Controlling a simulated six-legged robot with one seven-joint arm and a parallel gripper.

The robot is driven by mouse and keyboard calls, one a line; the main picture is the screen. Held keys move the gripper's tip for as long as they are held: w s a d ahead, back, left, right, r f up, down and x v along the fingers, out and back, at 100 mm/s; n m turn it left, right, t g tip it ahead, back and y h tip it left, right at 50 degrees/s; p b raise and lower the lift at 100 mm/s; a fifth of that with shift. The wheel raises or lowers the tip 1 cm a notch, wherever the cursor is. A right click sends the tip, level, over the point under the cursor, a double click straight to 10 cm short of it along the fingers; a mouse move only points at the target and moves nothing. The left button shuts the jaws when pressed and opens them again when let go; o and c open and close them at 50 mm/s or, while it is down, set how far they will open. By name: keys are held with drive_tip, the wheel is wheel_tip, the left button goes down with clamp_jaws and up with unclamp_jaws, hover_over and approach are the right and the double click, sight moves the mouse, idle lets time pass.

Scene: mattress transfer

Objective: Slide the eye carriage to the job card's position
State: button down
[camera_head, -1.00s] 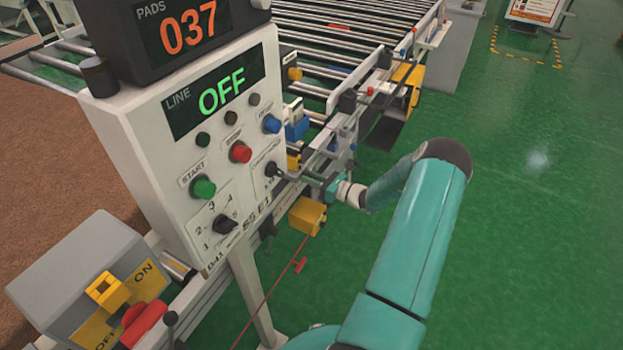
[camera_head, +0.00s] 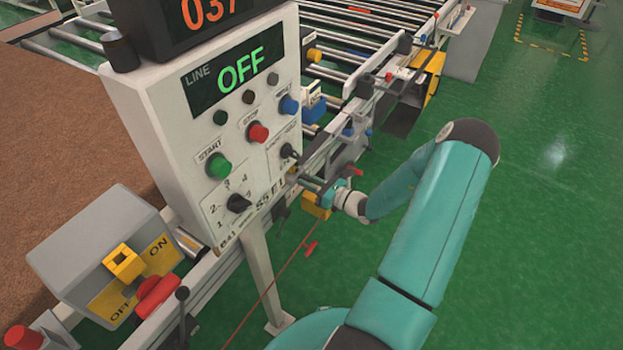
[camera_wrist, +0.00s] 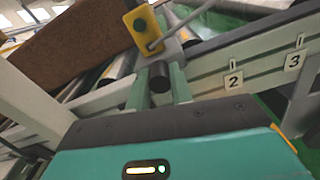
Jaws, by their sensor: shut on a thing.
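In the wrist view, my gripper (camera_wrist: 160,82) has its two greenish fingers closed around a black knob (camera_wrist: 159,76) beside the pale rail. A yellow block (camera_wrist: 146,30) with a black round face stands just beyond the knob; it looks like the eye carriage, though how it joins the knob is unclear. Small tags "2" (camera_wrist: 233,81) and "3" (camera_wrist: 294,60) mark the rail to the right. In the head view, my gripper (camera_head: 328,193) is at the rail beside the control panel, partly covering a yellow box (camera_head: 316,206). No job card position is readable.
The control panel (camera_head: 228,150) reads LINE OFF and stands close left of my gripper. A grey switch box (camera_head: 95,255) is at lower left. Roller conveyor (camera_head: 345,45) lies behind. Green floor (camera_head: 540,220) is open at right.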

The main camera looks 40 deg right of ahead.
drive_tip(key=c, duration=1.3)
unclamp_jaws()
drive_tip(key=shift+o, duration=0.2)
drive_tip(key=v, duration=1.3)
drive_tip(key=shift+s, duration=0.35)
drive_tip(key=shift+d, duration=0.1)
